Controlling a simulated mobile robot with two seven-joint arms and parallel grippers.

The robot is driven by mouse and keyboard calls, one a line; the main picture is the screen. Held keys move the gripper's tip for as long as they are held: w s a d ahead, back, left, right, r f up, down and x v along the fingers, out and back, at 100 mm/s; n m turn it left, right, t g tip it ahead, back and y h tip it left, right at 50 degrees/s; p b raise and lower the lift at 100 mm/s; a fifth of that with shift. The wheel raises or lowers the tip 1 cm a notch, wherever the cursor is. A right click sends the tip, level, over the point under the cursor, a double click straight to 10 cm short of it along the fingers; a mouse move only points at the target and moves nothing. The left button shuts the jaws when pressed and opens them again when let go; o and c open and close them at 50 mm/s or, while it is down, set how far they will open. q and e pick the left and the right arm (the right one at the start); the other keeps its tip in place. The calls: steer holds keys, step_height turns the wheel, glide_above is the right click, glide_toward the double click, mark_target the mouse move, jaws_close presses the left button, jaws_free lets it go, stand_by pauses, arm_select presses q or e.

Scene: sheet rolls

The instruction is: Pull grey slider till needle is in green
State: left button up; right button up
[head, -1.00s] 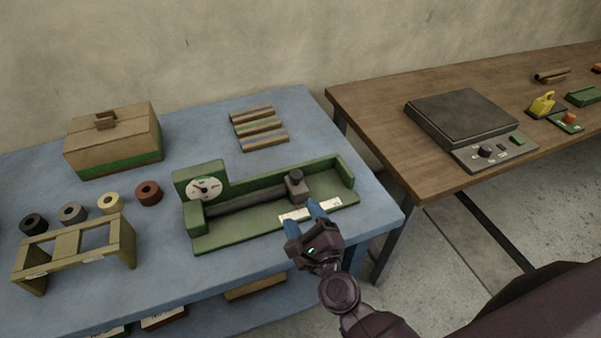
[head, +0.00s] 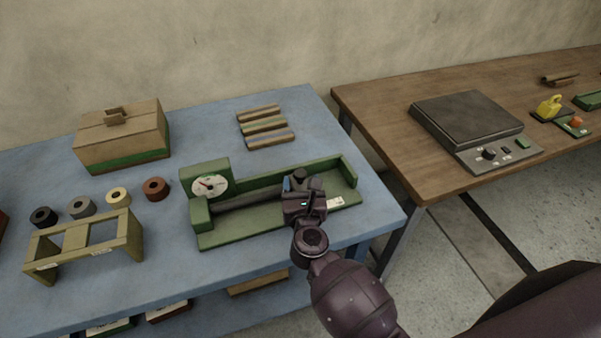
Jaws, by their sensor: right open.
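The green gauge fixture (head: 235,228) lies on the blue table. Its round white dial (head: 211,185) is at the left end; the needle is too small to read surely against the colours. A dark grey rod (head: 250,199) runs right from the dial block to the grey slider (head: 300,176), whose knob shows just beyond my gripper. My right gripper (head: 301,186) is at the slider, its blue fingertips open around or beside it; the hand hides most of the slider, so contact cannot be told. My left gripper is out of view.
A cardboard box (head: 122,141), several tape rolls (head: 81,207) and a wooden stand (head: 84,241) sit left of the fixture. Striped bars (head: 264,125) lie behind it. A brown table (head: 385,115) with a scale (head: 467,118) stands at right. Blue tabletop before the fixture is clear.

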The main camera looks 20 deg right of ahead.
mark_target(301, 178)
steer(key=shift+x, duration=1.7)
